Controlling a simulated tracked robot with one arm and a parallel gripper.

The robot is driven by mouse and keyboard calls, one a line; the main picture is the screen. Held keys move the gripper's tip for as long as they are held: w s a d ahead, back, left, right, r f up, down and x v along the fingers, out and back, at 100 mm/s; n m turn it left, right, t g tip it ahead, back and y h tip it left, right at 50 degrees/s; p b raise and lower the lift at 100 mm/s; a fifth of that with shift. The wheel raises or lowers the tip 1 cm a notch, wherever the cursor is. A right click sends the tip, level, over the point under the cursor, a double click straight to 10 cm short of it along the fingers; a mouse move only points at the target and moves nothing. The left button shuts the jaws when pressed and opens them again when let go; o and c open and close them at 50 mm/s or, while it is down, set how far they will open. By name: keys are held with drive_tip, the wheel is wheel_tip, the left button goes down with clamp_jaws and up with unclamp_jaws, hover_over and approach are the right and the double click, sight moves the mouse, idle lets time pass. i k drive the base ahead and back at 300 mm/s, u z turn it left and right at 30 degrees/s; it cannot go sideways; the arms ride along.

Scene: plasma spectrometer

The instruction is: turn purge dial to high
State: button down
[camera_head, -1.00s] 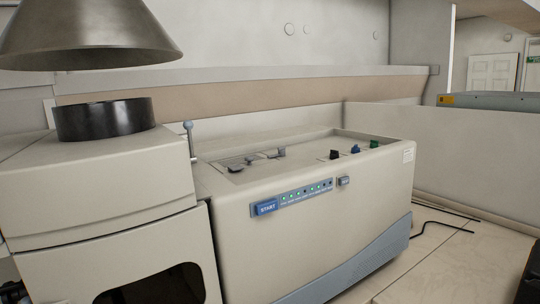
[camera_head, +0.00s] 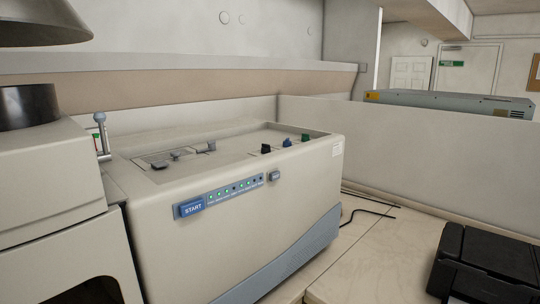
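The spectrometer (camera_head: 235,218) is a beige box with a blue START button (camera_head: 191,208) and a row of small lights on its front. Grey levers (camera_head: 178,155) sit at the left of the same panel. No label saying which dial is purge can be read, and the dial settings are too small to tell. My gripper is not in view.
A metal hood (camera_head: 40,22) hangs above a black cylinder (camera_head: 28,105) at the left. A lever with a ball top (camera_head: 101,135) stands beside the spectrometer. A low partition (camera_head: 420,160) is behind it. A black device (camera_head: 490,262) and cables (camera_head: 367,211) lie on the right bench.

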sight(266, 147)
drive_tip(key=u, duration=0.05)
drive_tip(key=i, duration=2.15)
drive_tip(key=z, duration=0.05)
